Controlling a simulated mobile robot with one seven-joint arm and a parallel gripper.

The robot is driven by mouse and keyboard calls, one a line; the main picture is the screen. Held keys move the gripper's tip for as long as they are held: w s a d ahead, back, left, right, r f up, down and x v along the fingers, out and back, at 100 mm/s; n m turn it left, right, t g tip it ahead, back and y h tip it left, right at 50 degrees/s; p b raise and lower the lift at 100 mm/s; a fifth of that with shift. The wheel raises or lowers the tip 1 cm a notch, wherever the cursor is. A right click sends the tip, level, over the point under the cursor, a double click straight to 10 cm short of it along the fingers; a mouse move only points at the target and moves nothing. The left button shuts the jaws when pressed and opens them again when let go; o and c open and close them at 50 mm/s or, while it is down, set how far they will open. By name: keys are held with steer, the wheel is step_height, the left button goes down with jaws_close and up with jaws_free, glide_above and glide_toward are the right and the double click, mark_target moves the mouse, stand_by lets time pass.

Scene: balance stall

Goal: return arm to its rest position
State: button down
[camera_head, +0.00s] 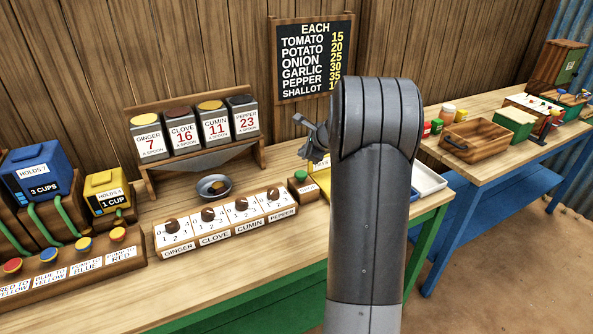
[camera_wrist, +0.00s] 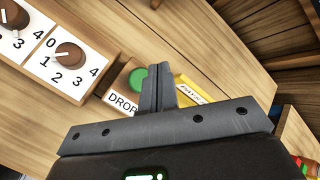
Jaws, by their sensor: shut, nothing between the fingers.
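My arm (camera_head: 368,200) rises large through the middle of the head view and hides part of the bench behind it. My gripper (camera_head: 309,122) shows at the left of the arm's top, above the bench. In the wrist view my gripper (camera_wrist: 162,72) has its fingers together with nothing between them. Beyond the fingers lie the green button (camera_wrist: 138,77) on its block with a DROP label, and a yellow item, partly hidden by the fingers.
A dial board (camera_head: 225,226) with several knobs stands on the wooden bench. A small metal bowl (camera_head: 214,187) sits behind it, under the spice rack (camera_head: 197,160). A white tray (camera_head: 429,182) is right of my arm. A blue table (camera_head: 500,200) stands further right, past a floor gap.

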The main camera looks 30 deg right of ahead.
steer(key=s+a+r+n+g, duration=0.1)
steer(key=s+a+r+n, duration=0.5)
steer(key=s+a, duration=0.3)
steer(key=s+a+r+n+g, duration=0.1)
steer(key=s+a+r+n, duration=0.5)
steer(key=a, duration=0.5)
steer(key=s+a+f+n+h, duration=0.1)
steer(key=s+a+n, duration=0.2)
steer(key=s, duration=0.9)
steer(key=s+a+f+n+g+h, duration=0.1)
steer(key=s+a+n, duration=0.1)
steer(key=s+n, duration=0.7)
steer(key=s, duration=0.3)
steer(key=shift+s+a+f+n, duration=0.2)
steer(key=shift+a+n, duration=0.1)
steer(key=shift+a, duration=0.1)
